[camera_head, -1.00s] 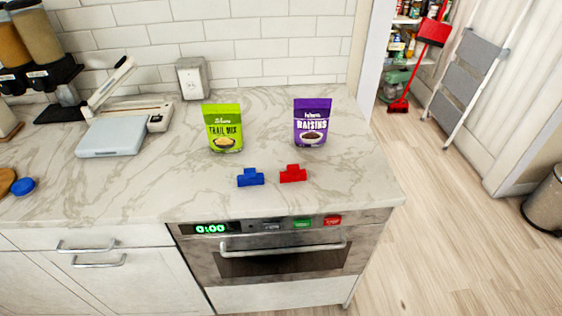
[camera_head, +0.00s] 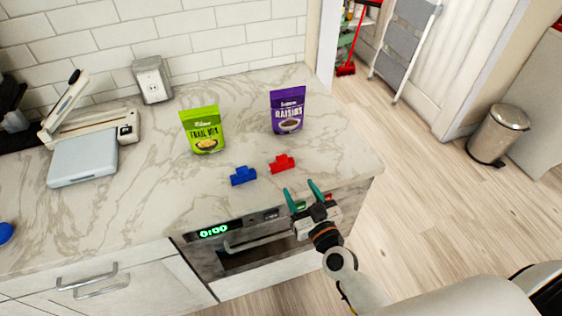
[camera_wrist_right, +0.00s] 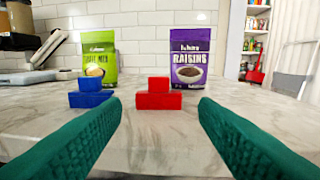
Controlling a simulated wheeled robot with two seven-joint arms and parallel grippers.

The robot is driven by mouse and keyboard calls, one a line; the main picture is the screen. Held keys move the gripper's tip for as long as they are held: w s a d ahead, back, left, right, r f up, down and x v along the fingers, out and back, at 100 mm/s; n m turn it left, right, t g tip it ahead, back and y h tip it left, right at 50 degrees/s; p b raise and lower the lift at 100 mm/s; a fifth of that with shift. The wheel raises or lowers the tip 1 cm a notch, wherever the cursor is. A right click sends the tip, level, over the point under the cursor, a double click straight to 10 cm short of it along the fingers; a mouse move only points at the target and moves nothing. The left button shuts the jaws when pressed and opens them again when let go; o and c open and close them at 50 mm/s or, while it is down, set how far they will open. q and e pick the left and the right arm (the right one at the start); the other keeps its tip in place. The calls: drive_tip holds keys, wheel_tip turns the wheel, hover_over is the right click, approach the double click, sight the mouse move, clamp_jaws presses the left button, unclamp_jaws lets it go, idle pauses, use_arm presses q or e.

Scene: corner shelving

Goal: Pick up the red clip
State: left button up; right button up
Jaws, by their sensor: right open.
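The red clip (camera_head: 282,163) lies on the marble counter, just right of a blue clip (camera_head: 243,175). In the right wrist view the red clip (camera_wrist_right: 158,95) sits between and beyond my two green fingers, with the blue clip (camera_wrist_right: 91,93) to its left. My right gripper (camera_head: 302,192) is open and empty at the counter's front edge, in front of the red clip and apart from it. My left gripper is not in view.
A green trail mix pouch (camera_head: 203,130) and a purple raisins pouch (camera_head: 288,109) stand upright behind the clips. A sealer-like device (camera_head: 85,150) sits at the left. The marble counter (camera_head: 150,195) is clear left of the clips. An oven (camera_head: 240,243) is below.

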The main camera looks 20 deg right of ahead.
sight(283, 161)
drive_tip(key=w, duration=0.6)
drive_tip(key=shift+w+a+p, duration=0.2)
drive_tip(key=shift+a+p, duration=0.2)
drive_tip(key=shift+w+r, duration=0.15)
drive_tip(key=shift+w, duration=0.4)
drive_tip(key=w, duration=0.3)
drive_tip(key=shift+w+a+r, duration=0.2)
drive_tip(key=shift+w+a, duration=0.1)
drive_tip(key=shift+w, duration=0.45)
drive_tip(key=shift+s, duration=0.1)
